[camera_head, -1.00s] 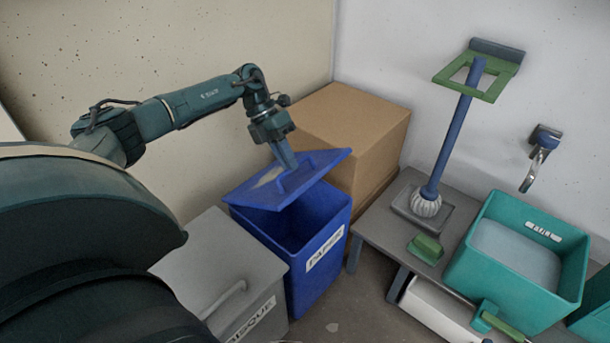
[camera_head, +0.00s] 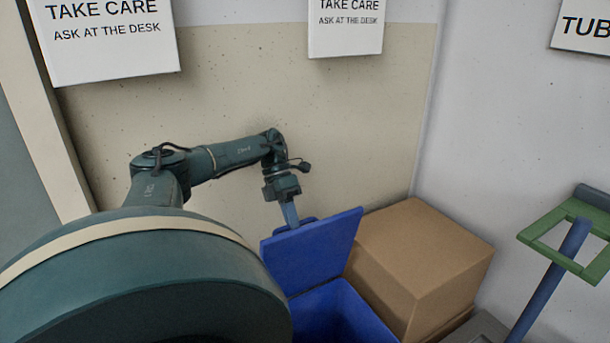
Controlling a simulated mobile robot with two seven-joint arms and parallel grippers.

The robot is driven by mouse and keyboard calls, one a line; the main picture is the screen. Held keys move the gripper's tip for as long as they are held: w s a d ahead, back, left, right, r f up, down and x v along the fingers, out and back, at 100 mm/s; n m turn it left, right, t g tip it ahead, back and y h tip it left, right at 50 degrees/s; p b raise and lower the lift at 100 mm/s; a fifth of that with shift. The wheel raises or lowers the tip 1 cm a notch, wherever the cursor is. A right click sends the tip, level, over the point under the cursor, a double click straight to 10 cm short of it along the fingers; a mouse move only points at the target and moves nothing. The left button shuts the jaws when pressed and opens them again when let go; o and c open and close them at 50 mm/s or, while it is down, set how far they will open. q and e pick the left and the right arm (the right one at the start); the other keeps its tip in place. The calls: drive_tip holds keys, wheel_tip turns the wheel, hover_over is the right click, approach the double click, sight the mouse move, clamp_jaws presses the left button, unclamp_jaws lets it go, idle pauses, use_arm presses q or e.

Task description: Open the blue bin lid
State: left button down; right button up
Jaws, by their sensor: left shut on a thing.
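The blue bin (camera_head: 345,312) stands at the bottom middle of the head view, its lower part cut off by the frame edge. Its blue lid (camera_head: 318,252) is raised and tilted steeply up, and the bin's mouth shows in front of it. My left gripper (camera_head: 291,222) points down at the lid's upper edge and is shut on the lid there. The lid hides part of the fingertips. My right gripper is not in view.
A brown cardboard box (camera_head: 425,260) stands close to the bin's right. A brush with a blue handle (camera_head: 550,278) and a green frame (camera_head: 568,240) are at the right edge. Walls with signs (camera_head: 345,28) rise behind.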

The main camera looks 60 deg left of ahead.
use_arm(q)
drive_tip(key=shift+s+a+f, duration=0.2)
drive_tip(key=shift+a+f, duration=0.15)
drive_tip(key=shift+f, duration=0.35)
drive_tip(key=c, duration=1.9)
unclamp_jaws()
drive_tip(key=shift+o, duration=0.7)
drive_tip(key=shift+f, duration=0.1)
drive_tip(key=o, duration=0.3)
drive_tip(key=shift+w+a, duration=0.1)
drive_tip(key=shift+r, duration=0.2)
drive_tip(key=shift+r, duration=0.2)
